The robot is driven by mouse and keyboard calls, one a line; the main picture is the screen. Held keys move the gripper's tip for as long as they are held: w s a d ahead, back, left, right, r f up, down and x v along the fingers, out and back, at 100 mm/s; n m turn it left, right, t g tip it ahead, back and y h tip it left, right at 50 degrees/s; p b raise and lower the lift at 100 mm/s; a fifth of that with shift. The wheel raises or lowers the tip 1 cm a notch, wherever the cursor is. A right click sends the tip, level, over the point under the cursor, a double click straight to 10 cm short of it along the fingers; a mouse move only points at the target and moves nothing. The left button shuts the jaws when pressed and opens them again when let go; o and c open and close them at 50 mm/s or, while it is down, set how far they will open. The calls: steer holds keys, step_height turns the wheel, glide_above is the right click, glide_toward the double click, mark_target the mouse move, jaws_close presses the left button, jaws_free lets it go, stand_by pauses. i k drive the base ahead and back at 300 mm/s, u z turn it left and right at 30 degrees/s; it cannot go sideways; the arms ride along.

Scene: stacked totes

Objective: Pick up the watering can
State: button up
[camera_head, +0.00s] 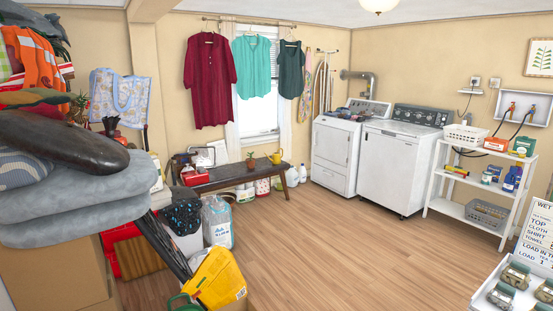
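A small yellow watering can (276,158) stands upright near the right end of a dark wooden bench (230,182), below the window. It is small in the picture, and nothing visibly blocks the view of it. A small potted plant (251,160) stands on the bench to its left. My gripper is not in view, so I cannot see whether it is open or shut.
A tall pile with grey cushions (75,210) fills the left. Bins, bags and a yellow container (217,280) crowd the floor beside it. White machines (338,150) and a white shelf rack (470,185) stand right. The wooden floor (340,250) is open in the middle.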

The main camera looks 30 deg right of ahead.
mark_target(275, 158)
steer(key=z, duration=4.3)
steer(key=i, duration=0.1)
steer(key=u, duration=3)
steer(key=i, duration=3.85)
steer(key=z, duration=0.1)
